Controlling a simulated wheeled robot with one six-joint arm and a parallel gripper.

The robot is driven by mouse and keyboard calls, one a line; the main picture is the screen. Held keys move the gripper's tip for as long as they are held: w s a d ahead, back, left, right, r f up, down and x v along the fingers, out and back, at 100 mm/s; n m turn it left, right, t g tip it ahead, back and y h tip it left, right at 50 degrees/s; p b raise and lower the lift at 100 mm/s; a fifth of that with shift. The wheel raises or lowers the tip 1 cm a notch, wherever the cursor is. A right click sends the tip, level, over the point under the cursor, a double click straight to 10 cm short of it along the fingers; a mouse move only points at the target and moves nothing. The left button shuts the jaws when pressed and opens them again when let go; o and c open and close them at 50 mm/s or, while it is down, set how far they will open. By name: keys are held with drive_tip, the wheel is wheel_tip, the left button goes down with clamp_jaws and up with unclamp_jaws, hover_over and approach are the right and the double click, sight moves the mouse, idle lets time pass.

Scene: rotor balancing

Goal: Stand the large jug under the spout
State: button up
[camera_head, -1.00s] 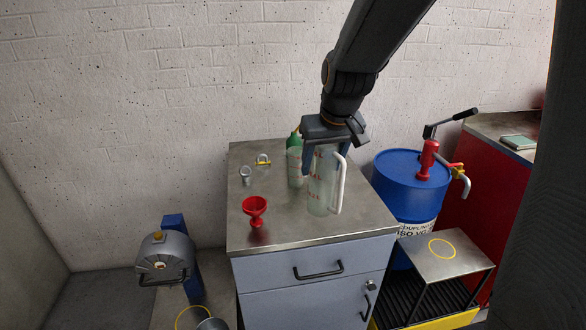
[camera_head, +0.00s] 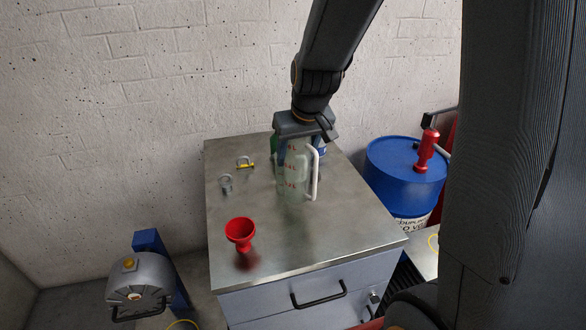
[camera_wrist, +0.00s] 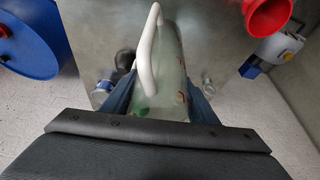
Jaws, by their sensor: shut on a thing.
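The large jug (camera_head: 293,188) is clear, with red marks and a white handle. My gripper (camera_head: 298,148) is shut on its upper part and holds it upright over the metal cabinet top. I cannot tell whether its base touches the top. In the wrist view the jug (camera_wrist: 167,75) sits between the two blue fingers (camera_wrist: 157,92), handle to the left. The blue drum (camera_head: 398,185) with its red pump (camera_head: 427,152) stands right of the cabinet. The spout is hidden behind my dark body part.
A red funnel (camera_head: 240,232) stands on the cabinet top (camera_head: 330,235), front left. A small metal piece (camera_head: 226,184) and a yellow-marked shackle (camera_head: 245,162) lie behind it. A green bottle (camera_head: 274,146) is close behind the jug. A grey machine (camera_head: 140,280) is at lower left.

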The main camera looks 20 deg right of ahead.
sight(296, 170)
drive_tip(key=shift+f, duration=2.7)
drive_tip(key=o, duration=1.5)
drive_tip(key=shift+c, duration=0.2)
